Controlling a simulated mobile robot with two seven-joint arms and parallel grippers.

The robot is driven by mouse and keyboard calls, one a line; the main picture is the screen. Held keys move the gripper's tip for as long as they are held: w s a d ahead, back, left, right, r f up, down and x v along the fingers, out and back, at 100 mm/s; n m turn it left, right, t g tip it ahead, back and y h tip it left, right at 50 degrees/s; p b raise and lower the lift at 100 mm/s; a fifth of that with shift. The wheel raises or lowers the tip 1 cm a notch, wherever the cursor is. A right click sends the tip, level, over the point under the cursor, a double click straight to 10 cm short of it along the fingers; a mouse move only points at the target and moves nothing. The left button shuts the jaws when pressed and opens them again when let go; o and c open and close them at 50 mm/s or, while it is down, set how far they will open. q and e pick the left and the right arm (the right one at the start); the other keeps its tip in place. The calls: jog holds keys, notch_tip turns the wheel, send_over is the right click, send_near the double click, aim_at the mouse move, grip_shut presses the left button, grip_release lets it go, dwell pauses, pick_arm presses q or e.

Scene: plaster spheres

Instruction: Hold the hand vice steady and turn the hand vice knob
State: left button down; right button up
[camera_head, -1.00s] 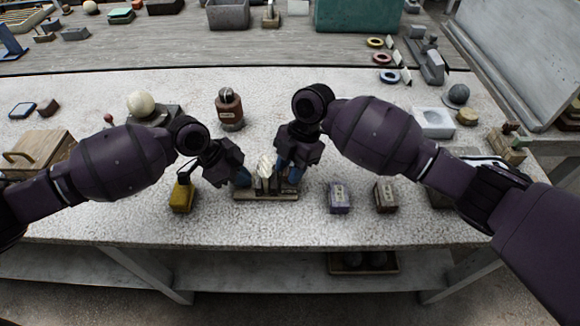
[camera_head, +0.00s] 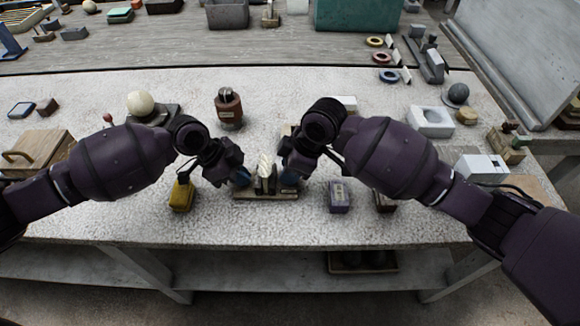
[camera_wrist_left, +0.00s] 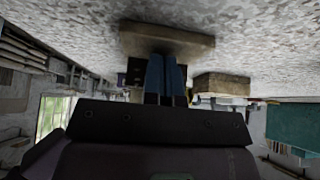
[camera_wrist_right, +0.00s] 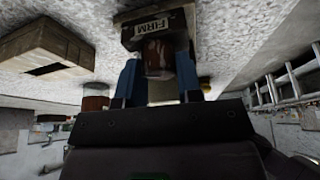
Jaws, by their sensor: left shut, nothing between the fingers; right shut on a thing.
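The hand vice (camera_head: 265,184) stands on a wooden base (camera_head: 264,196) near the table's front edge, between my grippers; a pale ribbed piece tops it. My left gripper (camera_head: 243,178) is at its left side. In the left wrist view its blue fingers (camera_wrist_left: 165,75) are together, with the base's edge (camera_wrist_left: 165,38) in front of them. My right gripper (camera_head: 289,177) is at the vice's right side. In the right wrist view its fingers (camera_wrist_right: 158,78) close on a brown and pale round piece, seemingly the hand vice knob (camera_wrist_right: 157,56). A dark block labelled FIRM (camera_wrist_right: 155,28) is just beyond.
A yellow block (camera_head: 181,195) stands left of the vice, and a purple labelled block (camera_head: 340,196) and dark block (camera_head: 385,203) stand right. A red-brown jar (camera_head: 229,108) is behind. A wooden box (camera_head: 37,152) sits far left, a white box (camera_head: 482,167) far right.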

jog(key=m+t, duration=0.1)
jog(key=m, duration=0.2)
jog(key=m+t+h, duration=0.1)
jog(key=m, duration=0.2)
jog(key=shift+s, duration=0.1)
jog(key=shift+m, duration=0.4)
jog(key=shift+t, duration=0.3)
jog(key=o, duration=0.7)
jog(key=shift+c, duration=0.2)
jog(key=v, duration=1.2)
jog(key=shift+o, duration=0.5)
jog(key=shift+d, duration=0.1)
